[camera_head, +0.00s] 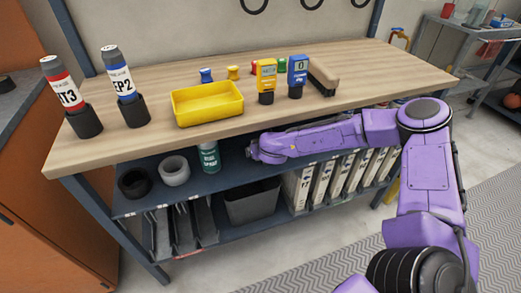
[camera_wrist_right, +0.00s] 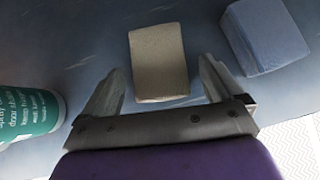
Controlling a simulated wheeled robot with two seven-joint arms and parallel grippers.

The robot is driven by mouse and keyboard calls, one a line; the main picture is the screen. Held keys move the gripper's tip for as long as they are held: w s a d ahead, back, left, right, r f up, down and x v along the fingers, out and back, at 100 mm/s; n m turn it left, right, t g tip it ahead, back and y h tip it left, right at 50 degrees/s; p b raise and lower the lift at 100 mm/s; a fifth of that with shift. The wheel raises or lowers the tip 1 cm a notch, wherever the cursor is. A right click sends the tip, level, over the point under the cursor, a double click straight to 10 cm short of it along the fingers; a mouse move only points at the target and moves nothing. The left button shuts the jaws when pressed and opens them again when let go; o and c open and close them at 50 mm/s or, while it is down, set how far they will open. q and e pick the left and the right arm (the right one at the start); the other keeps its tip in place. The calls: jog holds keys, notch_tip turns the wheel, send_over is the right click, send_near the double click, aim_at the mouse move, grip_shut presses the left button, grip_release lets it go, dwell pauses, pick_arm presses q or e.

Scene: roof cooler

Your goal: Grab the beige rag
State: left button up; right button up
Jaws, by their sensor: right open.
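The beige rag (camera_wrist_right: 160,60) shows in the right wrist view as a folded, block-like bundle on a dark blue-grey shelf surface. My right gripper (camera_wrist_right: 161,66) is open, with one finger to each side of the rag's near part in the picture. Gaps show between the fingers and the rag, and I cannot tell how high the fingers are above the shelf. In the head view my purple right arm reaches into the shelf under the worktop. The rag and fingertips cannot be made out there. My left gripper is not in view.
A blue folded rag (camera_wrist_right: 266,36) lies right of the beige one. A teal spray can (camera_wrist_right: 30,115) stands close to the left finger, also seen in the head view (camera_head: 208,157). The wooden worktop (camera_head: 330,115) lies above the shelf. Grey tape (camera_head: 174,171) is left.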

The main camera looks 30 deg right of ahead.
jog(key=c, duration=1)
jog(key=shift+c, duration=0.2)
